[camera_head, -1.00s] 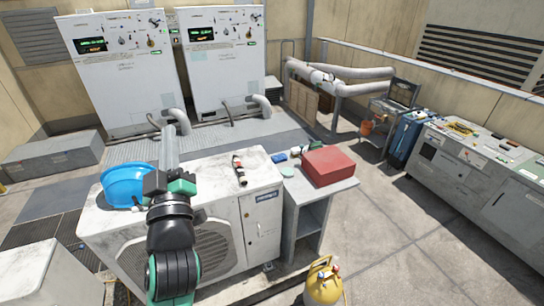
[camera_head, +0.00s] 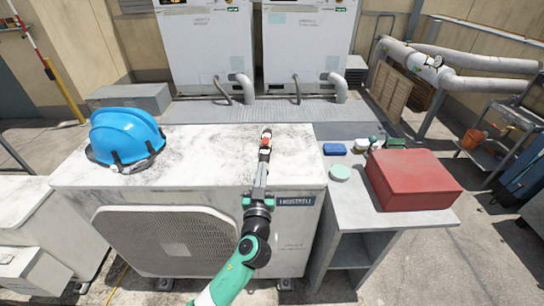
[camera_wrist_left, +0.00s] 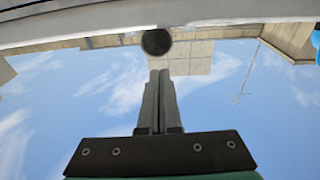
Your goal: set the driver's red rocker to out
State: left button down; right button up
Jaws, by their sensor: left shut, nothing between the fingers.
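The driver (camera_head: 265,143) is a slim black tool with a red part, lying on the white top of the condenser unit toward its right end. My left gripper (camera_head: 262,168) points away from me, at the near end of the driver. Its fingers are shut with nothing between them. I cannot tell whether the fingertips touch the driver. In the left wrist view the closed fingers (camera_wrist_left: 159,100) point at a dark round end (camera_wrist_left: 156,42), apparently the driver's. The rocker's setting is too small to read. My right gripper is not in view.
A blue hard hat (camera_head: 124,137) sits on the left of the condenser top (camera_head: 205,150). A grey side table (camera_head: 352,205) at right holds a red box (camera_head: 410,180), a mint round lid (camera_head: 340,172) and small items. The condenser top between hat and driver is clear.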

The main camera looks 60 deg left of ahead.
aim_at(265, 153)
pick_arm(q)
jog(key=shift+w+a, duration=0.2)
jog(key=x, duration=1)
jog(key=shift+r, duration=0.1)
